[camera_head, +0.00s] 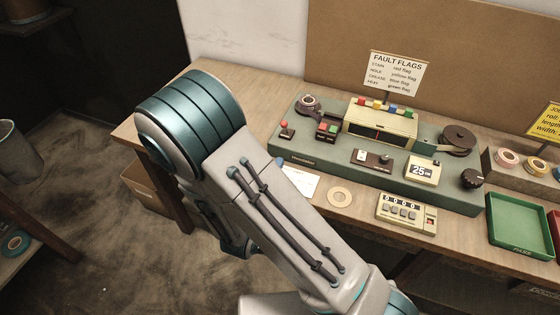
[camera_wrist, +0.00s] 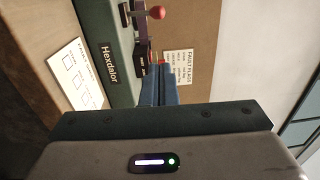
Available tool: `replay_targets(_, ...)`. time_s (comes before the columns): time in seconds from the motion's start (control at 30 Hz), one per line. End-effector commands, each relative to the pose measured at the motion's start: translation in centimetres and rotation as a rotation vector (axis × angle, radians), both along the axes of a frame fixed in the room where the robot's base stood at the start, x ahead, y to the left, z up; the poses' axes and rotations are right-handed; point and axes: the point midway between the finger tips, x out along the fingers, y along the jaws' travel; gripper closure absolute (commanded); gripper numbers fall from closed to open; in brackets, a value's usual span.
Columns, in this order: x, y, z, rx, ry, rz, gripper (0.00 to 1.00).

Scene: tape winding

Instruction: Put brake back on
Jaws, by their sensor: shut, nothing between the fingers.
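A small lever with a red ball knob (camera_head: 287,125) stands at the left end of the green winding machine (camera_head: 290,149); no label shows whether it is the brake. In the wrist view the red knob (camera_wrist: 157,12) is at the top, on a dark arm. My gripper (camera_wrist: 159,68) has its blue fingers together, with nothing between them. The fingertips point toward the machine's left end, below the red knob in the picture, and look apart from it. In the head view my arm hides most of the gripper.
A button box (camera_head: 327,131) stands right of the lever, with a tape roll (camera_head: 308,104) behind. A counter (camera_head: 405,212) and tan ring (camera_head: 340,197) lie in front. A white card (camera_head: 300,182) lies near my arm. A green tray (camera_head: 520,228) is at right.

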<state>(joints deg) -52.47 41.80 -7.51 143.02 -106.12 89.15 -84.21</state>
Motion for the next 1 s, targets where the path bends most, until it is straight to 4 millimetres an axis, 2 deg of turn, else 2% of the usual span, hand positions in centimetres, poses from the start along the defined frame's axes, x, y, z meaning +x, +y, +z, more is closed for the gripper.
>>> replay_targets(0.33,0.0,-0.6,0.3,0.023,-0.010,-0.026,1.00)
replay_targets(0.43,-0.2,-2.5,1.4,0.115,-0.047,-0.115,1.00)
replay_targets(0.53,-1.0,-6.1,3.0,0.285,-0.129,-0.284,1.00)
replay_targets(0.7,-4.6,-12.6,5.1,0.674,-0.370,-0.664,1.00)
replay_targets(0.8,-7.4,-15.3,5.7,0.900,-0.549,-0.888,1.00)
replay_targets(0.9,-10.1,-16.8,6.0,1.115,-0.754,-1.106,1.00)
replay_targets(1.0,-12.6,-17.2,6.1,1.318,-0.982,-1.318,1.00)
